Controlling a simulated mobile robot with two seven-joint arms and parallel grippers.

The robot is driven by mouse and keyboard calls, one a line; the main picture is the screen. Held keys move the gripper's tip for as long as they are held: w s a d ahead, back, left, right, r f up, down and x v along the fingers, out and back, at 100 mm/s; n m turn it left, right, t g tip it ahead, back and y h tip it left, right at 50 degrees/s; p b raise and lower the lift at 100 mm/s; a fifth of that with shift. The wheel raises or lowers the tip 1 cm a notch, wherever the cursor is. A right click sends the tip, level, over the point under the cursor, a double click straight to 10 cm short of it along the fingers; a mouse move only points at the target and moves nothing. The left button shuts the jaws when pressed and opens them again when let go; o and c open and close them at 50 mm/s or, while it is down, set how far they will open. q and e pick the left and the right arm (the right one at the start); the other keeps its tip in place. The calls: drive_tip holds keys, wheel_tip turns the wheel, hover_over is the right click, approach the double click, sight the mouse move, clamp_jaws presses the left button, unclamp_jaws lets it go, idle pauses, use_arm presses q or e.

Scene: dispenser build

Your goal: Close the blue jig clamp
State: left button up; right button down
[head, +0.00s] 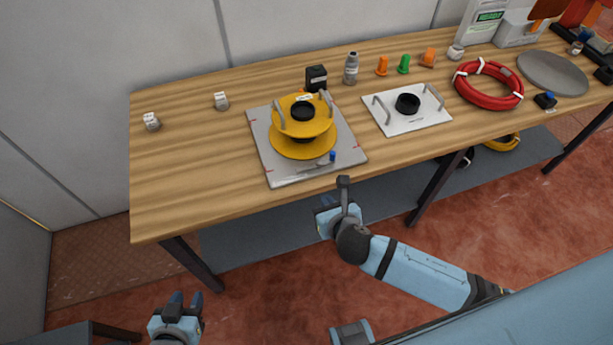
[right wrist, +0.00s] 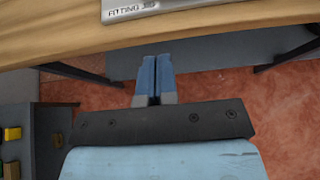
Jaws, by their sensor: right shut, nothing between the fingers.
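The jig is a grey square plate (head: 262,140) on the wooden bench, with a yellow flanged part (head: 290,147) standing on it. The jig clamp (head: 316,167) lies along the plate's front edge, a thin grey lever with a blue knob (head: 333,156) at its right end. My right gripper (head: 328,201) is in front of the bench edge, below the clamp and apart from it. In the right wrist view, its blue fingers (right wrist: 155,66) are together and empty, with the jig plate's edge (right wrist: 128,10) above them. My left gripper (head: 186,298) is open and empty at lower left, away from the bench.
A white plate with handles (head: 417,122), a red hose coil (head: 488,85) and a grey disc (head: 552,73) lie to the right. A black box (head: 316,78) and a grey bottle (head: 351,68) stand behind. The left part of the bench (head: 190,170) is mostly clear.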

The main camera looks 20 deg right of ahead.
approach(306, 170)
drive_tip(key=w+f, duration=0.2)
drive_tip(key=f, duration=0.1)
drive_tip(key=shift+f, duration=0.25)
drive_tip(key=w, duration=0.2)
drive_tip(key=shift+w, duration=1.1)
drive_tip(key=shift+w+a+m+h+p, duration=0.1)
drive_tip(key=shift+a+m+h+p, duration=0.05)
drive_tip(key=shift+m+h+p, duration=0.2)
